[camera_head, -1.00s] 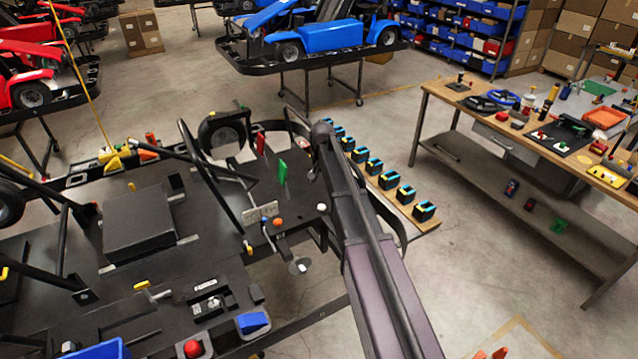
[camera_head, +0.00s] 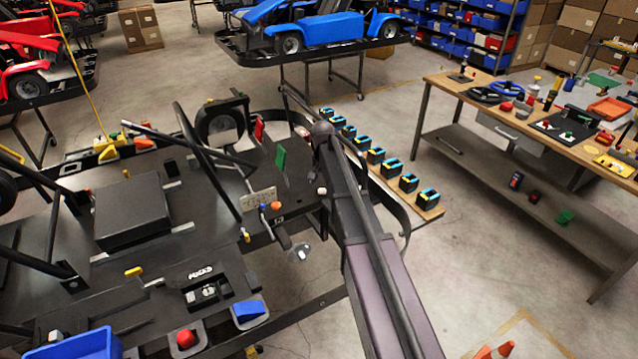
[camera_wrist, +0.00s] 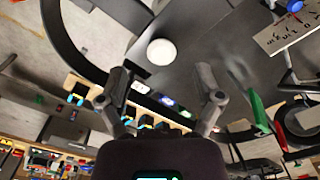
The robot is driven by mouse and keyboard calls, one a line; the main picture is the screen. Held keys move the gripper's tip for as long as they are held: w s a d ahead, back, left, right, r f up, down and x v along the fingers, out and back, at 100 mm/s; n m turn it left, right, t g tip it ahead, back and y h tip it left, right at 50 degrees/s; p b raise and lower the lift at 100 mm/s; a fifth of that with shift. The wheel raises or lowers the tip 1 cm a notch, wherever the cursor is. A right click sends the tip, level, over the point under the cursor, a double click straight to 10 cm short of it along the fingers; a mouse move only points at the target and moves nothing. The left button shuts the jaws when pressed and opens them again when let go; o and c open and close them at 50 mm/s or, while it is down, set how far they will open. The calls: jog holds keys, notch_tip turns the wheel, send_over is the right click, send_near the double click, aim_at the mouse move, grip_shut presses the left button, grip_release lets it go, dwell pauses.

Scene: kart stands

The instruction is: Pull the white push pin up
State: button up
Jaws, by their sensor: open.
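The white push pin (camera_head: 322,191) shows in the head view as a small round white knob on the dark kart deck, just left of my arm. In the wrist view the white push pin (camera_wrist: 160,52) is a round white head seen from above, beyond the fingertips and roughly between them. My gripper (camera_wrist: 164,84) is open, with its two fingers apart and nothing between them. The pin and the fingers look apart.
An orange knob (camera_head: 276,206) and a green plate (camera_head: 280,158) stand left of the pin. A black curved tube (camera_head: 400,215) runs along the kart's right edge. A board with several batteries (camera_head: 408,184) lies beyond. A workbench (camera_head: 433,82) stands at right.

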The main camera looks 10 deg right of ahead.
aim_at(322, 191)
jog(key=shift+f+b, duration=1.65)
jog(key=shift+f, duration=0.3)
grip_shut()
jog(key=shift+r+p, duration=0.65)
jog(key=shift+c, duration=0.2)
grip_release()
jog(key=shift+d, duration=0.1)
